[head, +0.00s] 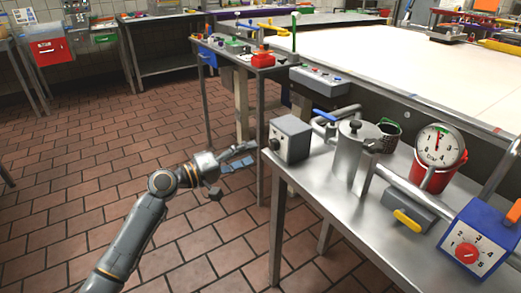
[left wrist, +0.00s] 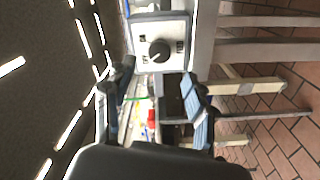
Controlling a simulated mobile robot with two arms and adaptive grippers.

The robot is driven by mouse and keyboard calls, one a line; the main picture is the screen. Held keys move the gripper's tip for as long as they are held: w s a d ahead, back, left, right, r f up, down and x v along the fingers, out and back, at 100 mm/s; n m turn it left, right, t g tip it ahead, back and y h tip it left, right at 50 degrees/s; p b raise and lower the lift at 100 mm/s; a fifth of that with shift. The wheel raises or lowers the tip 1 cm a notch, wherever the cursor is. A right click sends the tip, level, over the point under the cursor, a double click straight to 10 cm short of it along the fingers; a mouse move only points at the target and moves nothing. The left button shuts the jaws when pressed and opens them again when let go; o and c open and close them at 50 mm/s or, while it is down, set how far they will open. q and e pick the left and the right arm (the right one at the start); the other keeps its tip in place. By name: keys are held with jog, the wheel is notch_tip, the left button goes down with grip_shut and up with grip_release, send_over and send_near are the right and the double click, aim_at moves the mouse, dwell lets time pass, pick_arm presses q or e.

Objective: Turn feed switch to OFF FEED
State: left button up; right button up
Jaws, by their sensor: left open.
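The feed switch is a grey box (head: 291,138) with a black knob (head: 274,144) on its front face, standing at the near left corner of the metal table. The left wrist view shows its pale face with the round black knob (left wrist: 159,51) in the middle and small dark labels around it, too small to read. My left gripper (head: 252,154) is just left of the box, its fingers pointing toward the knob. In the left wrist view its fingers (left wrist: 158,74) are apart with nothing between them, short of the knob. My right gripper is not in view.
The metal table (head: 345,205) also holds a steel canister (head: 349,155), a dial gauge (head: 439,146), a yellow-handled valve (head: 408,220) and a blue box with a red numbered knob (head: 467,252). Another bench (head: 240,62) stands behind. The tiled floor on the left is clear.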

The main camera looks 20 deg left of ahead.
pick_arm(q)
jog(key=v, duration=0.5)
jog(key=shift+s+a, duration=0.2)
jog(key=shift+s, duration=0.05)
